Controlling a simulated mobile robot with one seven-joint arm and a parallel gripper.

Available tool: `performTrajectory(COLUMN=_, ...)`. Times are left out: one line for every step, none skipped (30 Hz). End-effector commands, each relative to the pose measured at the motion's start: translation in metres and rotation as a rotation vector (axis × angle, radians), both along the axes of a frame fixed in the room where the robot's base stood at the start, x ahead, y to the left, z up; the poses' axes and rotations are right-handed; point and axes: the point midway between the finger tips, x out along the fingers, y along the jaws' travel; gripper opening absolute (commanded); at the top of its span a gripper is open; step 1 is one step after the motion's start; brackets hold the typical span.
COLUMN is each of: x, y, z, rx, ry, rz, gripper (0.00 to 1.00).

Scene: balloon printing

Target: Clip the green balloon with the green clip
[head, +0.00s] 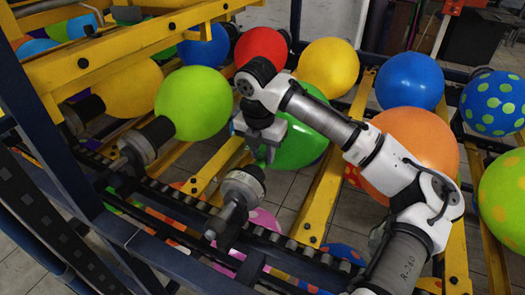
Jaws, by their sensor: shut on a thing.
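The green balloon (305,146) is in the middle of the head view, partly hidden behind my arm and gripper. My gripper (262,152) points down at the balloon's left side, just above the holder. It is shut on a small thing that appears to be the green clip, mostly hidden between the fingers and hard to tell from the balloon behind. Whether the clip touches the balloon's neck cannot be told.
A lime balloon (193,103) sits on another holder (150,140) to the left. Red (262,47), yellow (329,67), blue (409,80) and orange (411,150) balloons crowd around my arm. Yellow beams (330,193) and a dark chain rail (300,250) run through the frame.

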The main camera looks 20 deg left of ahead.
Motion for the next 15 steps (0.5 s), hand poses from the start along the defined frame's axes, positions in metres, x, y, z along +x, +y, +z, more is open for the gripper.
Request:
performTrajectory(x=0.0, y=0.0, z=-0.0005, rx=0.0, ry=0.0, rz=0.0, gripper=0.11)
performTrajectory(x=0.0, y=0.0, z=-0.0008, rx=0.0, ry=0.0, rz=0.0, gripper=0.11)
performTrajectory(x=0.0001, y=0.0, z=-0.0012, rx=0.0, ry=0.0, rz=0.0, gripper=0.11)
performTrajectory(x=0.0001, y=0.0, z=-0.0016, rx=0.0, ry=0.0, rz=0.0, gripper=0.11)
performTrajectory(x=0.0002, y=0.0, z=-0.0019, rx=0.0, ry=0.0, rz=0.0, gripper=0.11)
performTrajectory(x=0.0002, y=0.0, z=-0.0024, rx=0.0, ry=0.0, rz=0.0, gripper=0.11)
performTrajectory(x=0.0003, y=-0.0001, z=-0.0027, rx=0.0, ry=0.0, rz=0.0, gripper=0.11)
performTrajectory(x=0.0003, y=-0.0001, z=-0.0031, rx=0.0, ry=0.0, rz=0.0, gripper=0.11)
performTrajectory(x=0.0003, y=-0.0001, z=-0.0036, rx=0.0, ry=0.0, rz=0.0, gripper=0.11)
performTrajectory(x=0.0003, y=-0.0001, z=-0.0039, rx=0.0, ry=0.0, rz=0.001, gripper=0.11)
performTrajectory(x=0.0004, y=-0.0001, z=-0.0043, rx=0.0, ry=0.001, rz=0.001, gripper=0.11)
performTrajectory(x=0.0005, y=0.0, z=-0.0048, rx=0.0, ry=0.001, rz=0.001, gripper=0.11)
performTrajectory(x=0.0004, y=0.0, z=-0.0052, rx=0.0, ry=0.001, rz=0.001, gripper=0.11)
performTrajectory(x=0.0005, y=0.0, z=-0.0056, rx=0.0, ry=0.001, rz=0.001, gripper=0.11)
performTrajectory(x=0.0006, y=0.0, z=-0.0061, rx=0.0, ry=0.001, rz=0.001, gripper=0.11)
